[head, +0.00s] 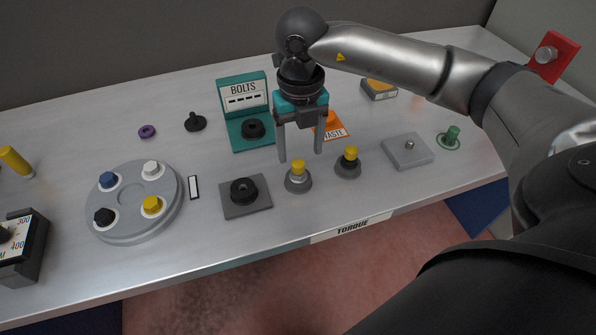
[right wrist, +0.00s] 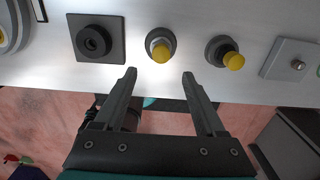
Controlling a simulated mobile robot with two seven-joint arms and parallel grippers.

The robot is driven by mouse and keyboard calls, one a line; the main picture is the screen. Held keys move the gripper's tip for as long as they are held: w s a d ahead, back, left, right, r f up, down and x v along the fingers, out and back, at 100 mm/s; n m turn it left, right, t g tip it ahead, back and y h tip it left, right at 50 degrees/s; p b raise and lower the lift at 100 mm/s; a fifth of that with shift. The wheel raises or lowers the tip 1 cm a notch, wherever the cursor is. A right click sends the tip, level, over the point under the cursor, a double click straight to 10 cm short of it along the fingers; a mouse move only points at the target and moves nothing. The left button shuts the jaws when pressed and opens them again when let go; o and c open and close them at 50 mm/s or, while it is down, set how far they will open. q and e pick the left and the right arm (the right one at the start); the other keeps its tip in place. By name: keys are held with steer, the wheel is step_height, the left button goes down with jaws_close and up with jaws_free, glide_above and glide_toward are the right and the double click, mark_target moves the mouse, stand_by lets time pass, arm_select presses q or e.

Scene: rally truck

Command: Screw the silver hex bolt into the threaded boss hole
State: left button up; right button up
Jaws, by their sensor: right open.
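A silver-collared bolt with a yellow head (head: 298,175) stands upright in a round grey holder near the table's front edge; it also shows in the right wrist view (right wrist: 160,48). A similar black-collared, yellow-headed bolt (head: 349,160) stands to its right. A black round boss with a central hole (head: 244,190) sits on a grey square plate to the left; the right wrist view shows it too (right wrist: 93,41). My right gripper (head: 300,156) is open and empty, pointing down, with its fingertips around or just above the silver-collared bolt's line; contact cannot be told. My left gripper is not in view.
A grey turntable (head: 135,233) with several coloured hex caps is at left. A teal BOLTS stand (head: 243,93) holds another black boss. A grey plate with a silver stud (head: 408,152) and a green knob (head: 452,134) are at right. A red block (head: 552,60) carries a silver hex head.

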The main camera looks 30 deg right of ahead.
mark_target(298, 163)
steer(key=f, duration=0.3)
steer(key=w+f, duration=0.1)
steer(key=f, duration=0.2)
steer(key=shift+w+d+f+b, duration=0.15)
steer(key=shift+d+f+b, duration=0.05)
steer(key=shift+b, duration=0.2)
jaws_close()
stand_by(0.3)
